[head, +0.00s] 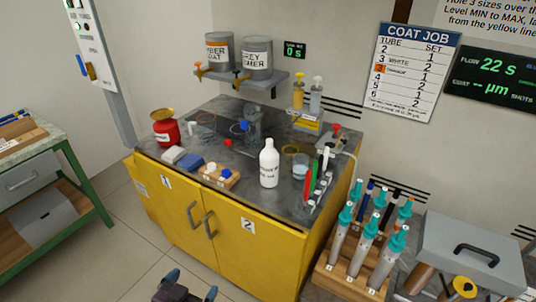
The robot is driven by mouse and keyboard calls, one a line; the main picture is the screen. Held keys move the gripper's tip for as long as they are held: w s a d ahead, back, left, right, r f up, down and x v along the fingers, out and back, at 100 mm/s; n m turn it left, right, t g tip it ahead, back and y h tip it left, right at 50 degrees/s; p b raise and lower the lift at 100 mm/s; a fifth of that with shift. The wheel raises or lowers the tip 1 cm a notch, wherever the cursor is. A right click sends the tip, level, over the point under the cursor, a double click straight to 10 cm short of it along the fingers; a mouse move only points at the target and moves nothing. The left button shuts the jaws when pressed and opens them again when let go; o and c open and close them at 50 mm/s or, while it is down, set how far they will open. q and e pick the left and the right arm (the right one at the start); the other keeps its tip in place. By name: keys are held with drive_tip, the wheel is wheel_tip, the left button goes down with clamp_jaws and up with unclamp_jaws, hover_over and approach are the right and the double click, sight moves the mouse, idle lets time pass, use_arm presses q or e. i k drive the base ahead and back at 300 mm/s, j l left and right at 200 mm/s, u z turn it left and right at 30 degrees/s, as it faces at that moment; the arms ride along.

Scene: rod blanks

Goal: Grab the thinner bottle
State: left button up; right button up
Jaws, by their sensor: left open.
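A white bottle (269,170) with a narrow neck stands upright on the dark top of the yellow cabinet (235,150), near its front edge. Its dark label print is too small to read surely; it is the only white bottle like this on the bench. My left gripper (191,284) shows at the bottom edge, in front of and below the cabinet doors. It is open and empty, well apart from the bottle. My right gripper is not in view.
Left of the bottle is a wooden block (219,178) with small pieces; right are a glass beaker (300,166) and coloured markers (312,180). A red can (166,130) stands at the left. A rack of teal-capped tubes (340,277) stands right of the cabinet.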

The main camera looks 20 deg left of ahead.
sight(269, 157)
drive_tip(key=i+j+z, duration=0.25)
drive_tip(key=j, duration=0.4)
drive_tip(key=i+j+z, duration=0.15)
drive_tip(key=i+j, duration=0.1)
drive_tip(key=j, duration=0.1)
